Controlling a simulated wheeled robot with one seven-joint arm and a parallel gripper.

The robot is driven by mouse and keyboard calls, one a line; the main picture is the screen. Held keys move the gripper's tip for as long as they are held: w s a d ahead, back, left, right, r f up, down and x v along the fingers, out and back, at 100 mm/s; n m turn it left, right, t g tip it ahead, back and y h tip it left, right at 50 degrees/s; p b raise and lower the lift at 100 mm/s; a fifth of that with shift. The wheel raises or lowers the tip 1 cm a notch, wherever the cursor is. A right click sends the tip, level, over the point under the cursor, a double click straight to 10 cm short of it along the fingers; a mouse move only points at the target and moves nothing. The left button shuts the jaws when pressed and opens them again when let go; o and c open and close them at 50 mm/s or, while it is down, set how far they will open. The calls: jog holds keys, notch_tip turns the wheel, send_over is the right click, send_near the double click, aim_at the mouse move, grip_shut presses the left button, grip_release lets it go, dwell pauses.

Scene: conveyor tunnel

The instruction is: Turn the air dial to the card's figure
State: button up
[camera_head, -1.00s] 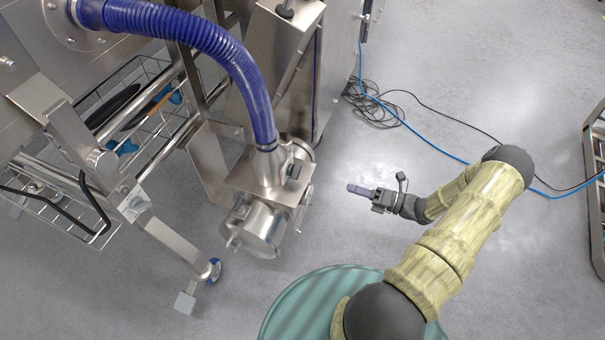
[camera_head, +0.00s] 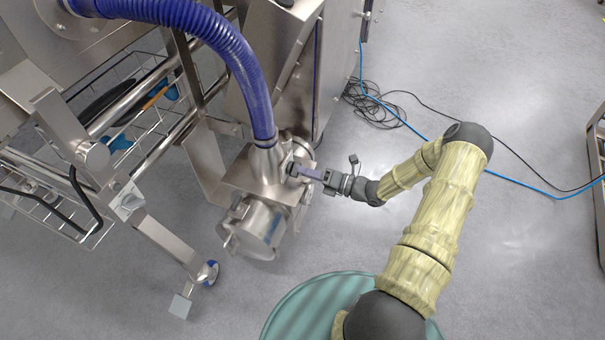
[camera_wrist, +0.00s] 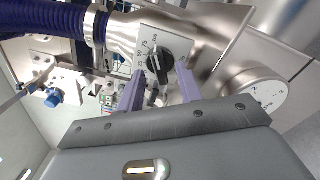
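The air dial (camera_wrist: 157,62) is a black knob with a light pointer mark, on a pale plate (camera_wrist: 150,33) with printed figures, in the wrist view. I can make out 75 and what looks like 100 near its top. The exact setting is too small to read. My gripper (camera_wrist: 159,68) has its two purple fingers apart, one on each side of the knob, with a gap between. I cannot tell whether they touch it. In the head view my gripper (camera_head: 301,172) is at the metal housing, hiding most of the dial. I cannot make out the card.
A blue ribbed hose (camera_head: 240,65) enters the metal housing (camera_head: 259,225) beside the dial. A wire basket (camera_head: 130,115) is at the left. Cables (camera_head: 380,104) lie on open floor.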

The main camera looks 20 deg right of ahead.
jog(key=shift+x, duration=1)
grip_shut()
